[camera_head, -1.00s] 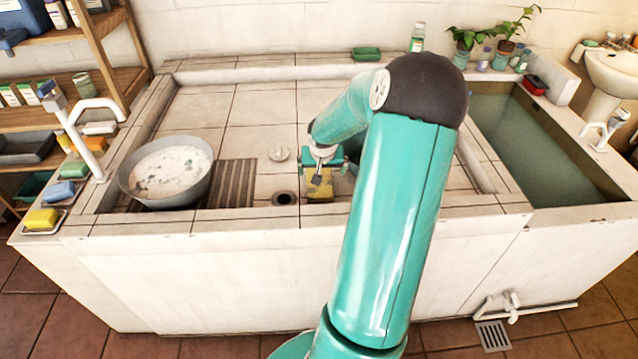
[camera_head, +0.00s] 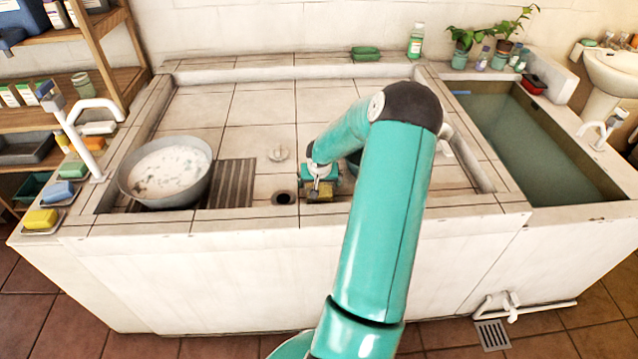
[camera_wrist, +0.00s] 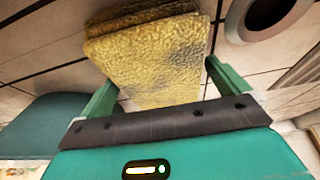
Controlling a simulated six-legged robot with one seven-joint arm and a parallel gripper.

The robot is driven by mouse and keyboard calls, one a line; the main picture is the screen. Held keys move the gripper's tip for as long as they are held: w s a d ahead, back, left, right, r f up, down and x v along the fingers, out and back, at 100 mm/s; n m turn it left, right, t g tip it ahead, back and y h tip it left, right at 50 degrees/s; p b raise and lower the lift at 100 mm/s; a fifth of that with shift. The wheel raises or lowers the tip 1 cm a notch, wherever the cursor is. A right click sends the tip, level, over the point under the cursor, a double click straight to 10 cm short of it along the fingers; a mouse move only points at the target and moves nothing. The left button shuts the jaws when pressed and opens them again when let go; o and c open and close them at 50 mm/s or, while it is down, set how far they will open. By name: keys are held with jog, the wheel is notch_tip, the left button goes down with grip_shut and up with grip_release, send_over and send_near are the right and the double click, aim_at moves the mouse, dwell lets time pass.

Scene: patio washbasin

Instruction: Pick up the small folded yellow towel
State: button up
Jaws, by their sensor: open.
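The small folded yellow towel (camera_head: 320,196) lies on the tiled floor of the washbasin near its front edge, just right of the drain hole. In the wrist view the yellow towel (camera_wrist: 150,55) has dark grey stains and a folded, layered far edge. My gripper (camera_head: 319,181) is low over it and hides most of it in the head view. In the wrist view my gripper (camera_wrist: 160,80) is open, with one green finger on each side of the towel. I cannot tell whether the fingers touch it.
The drain hole (camera_head: 284,198) is just left of the towel. A grey tub (camera_head: 166,172) of pale soapy water stands farther left beside a dark slatted grate (camera_head: 232,184). A water-filled trough (camera_head: 530,145) is on the right. The back of the basin floor is mostly clear.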

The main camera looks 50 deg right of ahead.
jog(key=c, duration=1.1)
jog(key=shift+o, duration=0.2)
jog(key=shift+r, duration=0.1)
